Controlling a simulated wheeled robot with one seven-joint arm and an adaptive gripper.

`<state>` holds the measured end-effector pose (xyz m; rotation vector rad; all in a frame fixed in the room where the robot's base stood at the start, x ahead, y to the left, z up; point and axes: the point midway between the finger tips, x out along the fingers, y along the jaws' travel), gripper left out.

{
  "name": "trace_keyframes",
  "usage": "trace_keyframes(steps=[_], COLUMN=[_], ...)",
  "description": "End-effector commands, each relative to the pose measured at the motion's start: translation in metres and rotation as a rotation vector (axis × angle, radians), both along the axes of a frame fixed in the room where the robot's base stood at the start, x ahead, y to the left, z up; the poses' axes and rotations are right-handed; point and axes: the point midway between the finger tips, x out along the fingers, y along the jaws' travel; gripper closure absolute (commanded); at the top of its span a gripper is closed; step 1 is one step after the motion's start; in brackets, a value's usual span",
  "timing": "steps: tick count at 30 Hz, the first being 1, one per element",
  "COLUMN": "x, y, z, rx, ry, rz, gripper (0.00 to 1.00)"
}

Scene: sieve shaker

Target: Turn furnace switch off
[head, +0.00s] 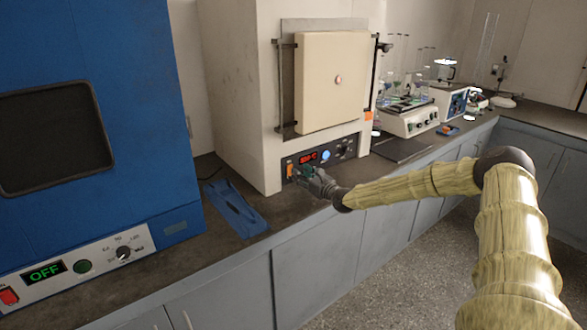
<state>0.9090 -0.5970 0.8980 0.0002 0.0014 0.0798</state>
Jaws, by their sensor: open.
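The furnace (235,80) is a cream box with a closed door (330,80), standing on the dark bench. Its control panel (345,149) below the door has a red lit display (308,157), a blue button (326,155) and a dark knob. The orange furnace switch (290,171) shows at the panel's left end. My gripper (302,174) is at the lower left of the panel, just right of the switch. It is open and empty. It hides part of the panel's lower edge, and I cannot tell whether it touches the switch.
A blue oven (90,120) stands at left, its display (45,271) reading OFF, with a red switch (8,297). A blue tray-like object (236,208) lies on the bench between them. Glassware and a shaker (411,120) stand right of the furnace. Grey cabinets (325,255) run below.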

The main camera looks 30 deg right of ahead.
Motion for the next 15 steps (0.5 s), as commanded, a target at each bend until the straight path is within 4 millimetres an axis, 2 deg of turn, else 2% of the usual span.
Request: trace_keyframes(steps=[9, 15], x=[0.039, 0.054], y=[0.001, 0.002], z=[-0.001, -0.001], rx=[0.0, 0.001], ry=[0.001, 0.001], rz=[-0.001, -0.001], gripper=[0.55, 0.55])
